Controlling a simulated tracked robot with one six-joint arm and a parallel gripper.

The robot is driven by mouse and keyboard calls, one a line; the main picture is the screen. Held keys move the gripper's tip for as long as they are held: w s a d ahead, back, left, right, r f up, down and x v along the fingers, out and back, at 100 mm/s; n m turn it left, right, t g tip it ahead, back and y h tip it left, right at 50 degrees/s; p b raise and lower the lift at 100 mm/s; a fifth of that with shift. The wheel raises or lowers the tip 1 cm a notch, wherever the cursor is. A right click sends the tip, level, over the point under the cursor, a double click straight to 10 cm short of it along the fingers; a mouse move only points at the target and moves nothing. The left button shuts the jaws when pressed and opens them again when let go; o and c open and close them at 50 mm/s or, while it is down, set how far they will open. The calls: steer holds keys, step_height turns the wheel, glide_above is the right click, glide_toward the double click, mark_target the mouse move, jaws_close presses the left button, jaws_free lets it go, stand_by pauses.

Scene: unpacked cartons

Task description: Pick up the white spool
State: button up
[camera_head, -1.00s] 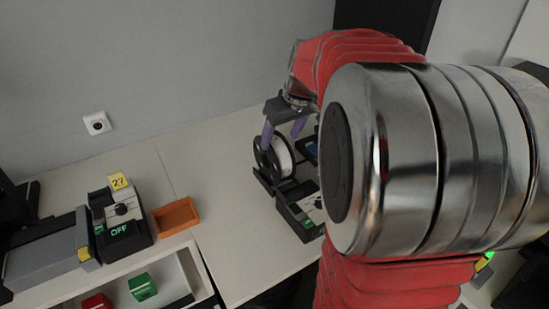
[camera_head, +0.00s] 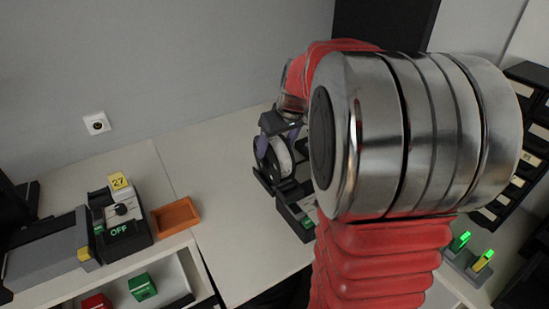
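The white spool (camera_head: 283,152), with a dark side disc, stands upright in a dark holder on the table, just left of my arm. My gripper (camera_head: 278,145) is over the spool's top, pointing down. Its two purple-grey fingers are apart, one on the left side of the spool and one on the right. I cannot see whether the fingers touch it. My arm hides what lies to the right of the spool.
A dark device with a green display (camera_head: 299,213) stands just in front of the spool. Clear table lies between the tray and the spool. A wall is behind.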

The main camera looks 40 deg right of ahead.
jaws_close()
stand_by(0.7)
